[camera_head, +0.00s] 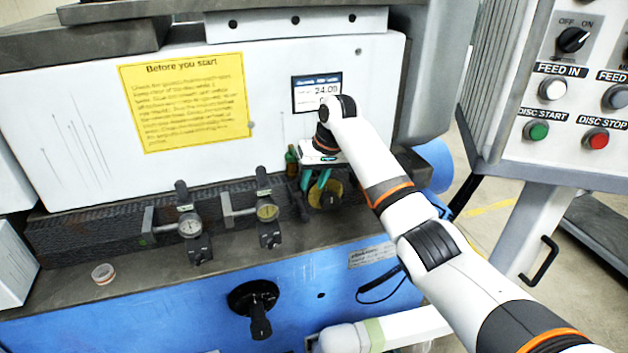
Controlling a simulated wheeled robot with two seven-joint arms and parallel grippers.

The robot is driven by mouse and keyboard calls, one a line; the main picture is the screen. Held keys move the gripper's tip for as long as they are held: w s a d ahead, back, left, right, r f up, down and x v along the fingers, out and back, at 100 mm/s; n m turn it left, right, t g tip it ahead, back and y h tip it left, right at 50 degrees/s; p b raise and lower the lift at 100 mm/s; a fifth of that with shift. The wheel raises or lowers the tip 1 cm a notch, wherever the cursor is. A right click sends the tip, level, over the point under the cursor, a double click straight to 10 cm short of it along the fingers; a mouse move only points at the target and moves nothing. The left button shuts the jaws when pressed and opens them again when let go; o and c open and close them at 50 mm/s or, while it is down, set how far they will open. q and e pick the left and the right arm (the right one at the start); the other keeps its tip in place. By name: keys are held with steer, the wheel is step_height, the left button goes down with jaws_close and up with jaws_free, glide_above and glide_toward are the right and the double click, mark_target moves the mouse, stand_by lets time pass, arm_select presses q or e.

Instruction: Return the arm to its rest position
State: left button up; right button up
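My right arm (385,185) comes in from the lower right and reaches across to the machine front. Its gripper (314,184) points down just below the small display, with its two teal fingers apart and nothing seen between them. A round brass-coloured part (328,196) sits close by the fingertips, partly behind them; I cannot tell whether they touch it. My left gripper is not in view.
A small ring (103,273) lies at the left. A black handle (258,310) juts from the blue front. The control panel (560,100) stands at the right, near my arm.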

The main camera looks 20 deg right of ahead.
steer(key=s+a+f+n, duration=0.2)
steer(key=s+a+f, duration=0.1)
steer(key=s+f, duration=1.7)
steer(key=s+d+t+h, duration=0.1)
steer(key=s+d, duration=0.1)
steer(key=s, duration=1)
steer(key=s+d+h, duration=0.1)
steer(key=s+d, duration=0.1)
steer(key=s, duration=1.1)
step_height(320, 180, down, 28)
steer(key=s+g, duration=0.1)
steer(key=s+d+f+g, duration=0.1)
steer(key=s+d+f, duration=0.2)
steer(key=s+f, duration=1.2)
steer(key=shift+s+g+b, duration=0.3)
steer(key=shift+s+b, duration=0.15)
